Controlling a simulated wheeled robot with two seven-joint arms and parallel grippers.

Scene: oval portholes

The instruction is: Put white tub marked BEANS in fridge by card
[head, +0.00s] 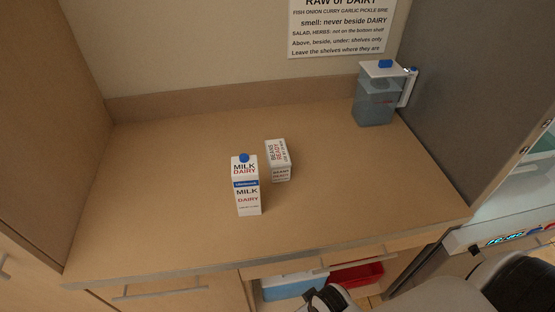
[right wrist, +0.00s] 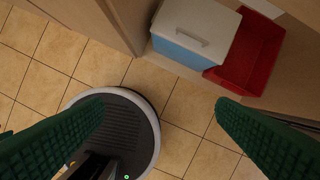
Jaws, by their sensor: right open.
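The white tub marked BEANS, READY (head: 279,173) stands on the wooden counter, just right of and behind a milk carton. The two are close together. The card (head: 340,25) is on the wall behind the counter; its top is cut off, and its lines speak of DAIRY, fish, salad and shelves. What seems to be the fridge (head: 515,205) shows only in part at the right edge, with a lit panel. My right gripper (right wrist: 160,110) is open and empty above the tiled floor, away from the tub. My left gripper is not in view.
The milk carton (head: 246,196) with a blue cap stands in front of the tub. A clear pitcher (head: 376,102) is at the back right. A blue, white-lidded box (right wrist: 195,32) and a red bin (right wrist: 250,55) sit below the counter. The counter's left and right front are clear.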

